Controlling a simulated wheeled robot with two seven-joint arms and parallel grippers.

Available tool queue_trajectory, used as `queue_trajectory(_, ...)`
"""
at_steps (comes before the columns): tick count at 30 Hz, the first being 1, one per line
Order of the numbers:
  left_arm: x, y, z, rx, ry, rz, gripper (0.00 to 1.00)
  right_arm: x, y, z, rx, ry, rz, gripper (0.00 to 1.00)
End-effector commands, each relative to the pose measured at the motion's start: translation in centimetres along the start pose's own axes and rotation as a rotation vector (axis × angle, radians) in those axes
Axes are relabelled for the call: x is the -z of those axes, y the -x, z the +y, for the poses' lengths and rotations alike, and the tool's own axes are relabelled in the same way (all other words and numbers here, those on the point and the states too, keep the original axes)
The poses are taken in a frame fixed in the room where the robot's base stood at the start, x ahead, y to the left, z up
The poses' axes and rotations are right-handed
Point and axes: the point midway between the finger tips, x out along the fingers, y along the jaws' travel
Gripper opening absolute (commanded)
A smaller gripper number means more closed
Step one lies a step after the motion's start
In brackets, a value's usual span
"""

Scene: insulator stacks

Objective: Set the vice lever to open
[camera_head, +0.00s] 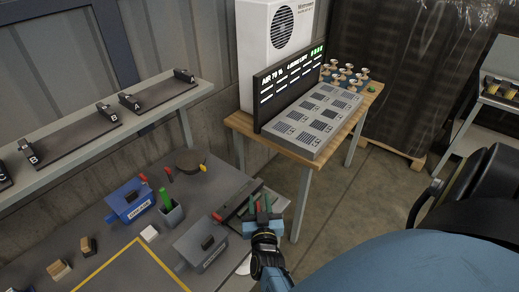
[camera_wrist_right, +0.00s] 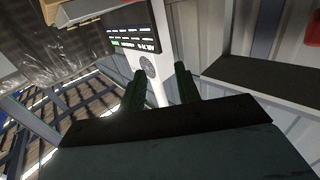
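My right gripper (camera_head: 262,207) is over the right edge of the dark workbench. In the right wrist view its two dark green fingers (camera_wrist_right: 158,90) stand apart with nothing between them. Just left of it on the bench is a dark, long block (camera_head: 238,203) with a red tip at its left end; it may be the vice, but I cannot tell its lever's setting. A round dark piece (camera_head: 190,160) with red and orange tips lies farther back. My left gripper is not in view.
A blue labelled box (camera_head: 128,203), a grey labelled box (camera_head: 203,248) and a grey cup (camera_head: 171,214) with green sticks stand on the bench. A wooden table (camera_head: 240,122) with a screen (camera_head: 290,88) and grey panel stands behind. Floor is clear right of the gripper.

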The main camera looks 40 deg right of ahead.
Motion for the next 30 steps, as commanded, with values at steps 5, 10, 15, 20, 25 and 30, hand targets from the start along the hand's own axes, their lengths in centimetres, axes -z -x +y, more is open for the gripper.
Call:
queue_trajectory(5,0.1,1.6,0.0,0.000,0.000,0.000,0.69,1.6,0.0,0.0,0.000,0.000,-0.001,0.33)
queue_trajectory(10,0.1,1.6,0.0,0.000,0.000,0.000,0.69,1.6,0.0,0.0,0.000,0.000,-0.001,0.33)
queue_trajectory(15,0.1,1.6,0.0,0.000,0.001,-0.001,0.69,1.6,0.0,0.0,0.000,0.000,-0.001,0.28)
queue_trajectory(20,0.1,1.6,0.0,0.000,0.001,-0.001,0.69,1.9,-0.4,0.0,0.042,0.011,-0.026,0.07)
queue_trajectory(25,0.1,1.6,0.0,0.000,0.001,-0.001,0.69,2.8,-0.9,-0.7,0.183,0.050,-0.141,0.00)
queue_trajectory(30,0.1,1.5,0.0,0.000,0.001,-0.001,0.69,3.2,0.2,-1.8,0.318,0.100,-0.289,0.00)
